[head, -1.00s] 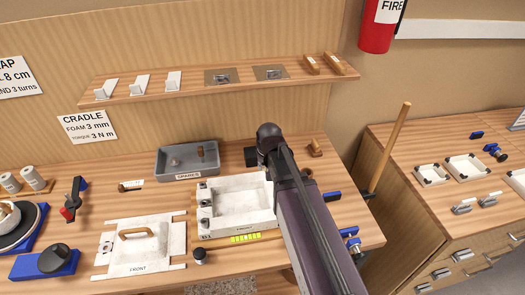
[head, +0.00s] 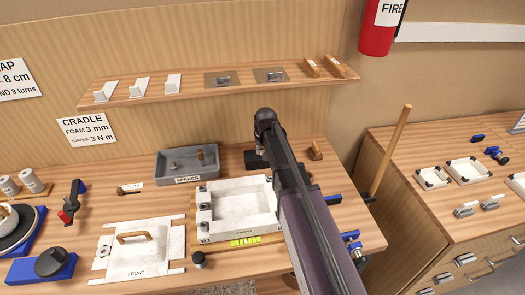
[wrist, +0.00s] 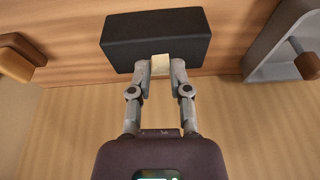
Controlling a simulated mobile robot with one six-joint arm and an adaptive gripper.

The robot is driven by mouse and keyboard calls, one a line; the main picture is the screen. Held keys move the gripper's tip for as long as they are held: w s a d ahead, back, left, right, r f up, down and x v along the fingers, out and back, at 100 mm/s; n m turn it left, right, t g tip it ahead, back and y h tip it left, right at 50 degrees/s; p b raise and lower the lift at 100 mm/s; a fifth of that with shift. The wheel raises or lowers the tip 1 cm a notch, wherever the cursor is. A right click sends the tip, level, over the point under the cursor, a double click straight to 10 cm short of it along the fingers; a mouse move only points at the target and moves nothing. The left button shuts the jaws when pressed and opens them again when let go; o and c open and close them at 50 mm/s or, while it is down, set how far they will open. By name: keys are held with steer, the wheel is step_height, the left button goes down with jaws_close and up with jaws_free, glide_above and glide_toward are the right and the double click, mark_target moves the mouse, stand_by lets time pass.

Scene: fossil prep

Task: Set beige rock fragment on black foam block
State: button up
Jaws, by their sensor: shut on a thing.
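My gripper (wrist: 160,68) is shut on the small beige rock fragment (wrist: 160,64), which sits between the two fingertips in the wrist view. The black foam block (wrist: 157,36) is just beyond the fingertips, and the fragment overlaps its near edge in the picture. I cannot tell whether the fragment touches the block. In the head view the black block (head: 252,161) stands on the bench, partly hidden by my arm. The fragment cannot be made out in the head view.
A grey spares tray (head: 168,168) stands left of the block and also shows in the wrist view (wrist: 268,50). A white open box (head: 206,230) is in front of the block. A wooden-handled object (head: 315,151) stands right of it. A shelf (head: 200,89) runs above.

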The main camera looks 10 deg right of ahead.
steer(key=shift+w+d+f, duration=0.1)
steer(key=shift+w, duration=0.8)
steer(key=shift+w+d+f, duration=0.1)
steer(key=shift+w, duration=0.75)
steer(key=shift+w, duration=0.55)
steer(key=shift+w+f+b, duration=0.1)
steer(key=shift+f+b, duration=0.25)
steer(key=shift+b, duration=0.1)
steer(key=shift+f+b, duration=1.45)
steer(key=shift+f, duration=0.15)
steer(key=o, duration=0.8)
steer(key=shift+c, duration=0.2)
steer(key=shift+r, duration=0.2)
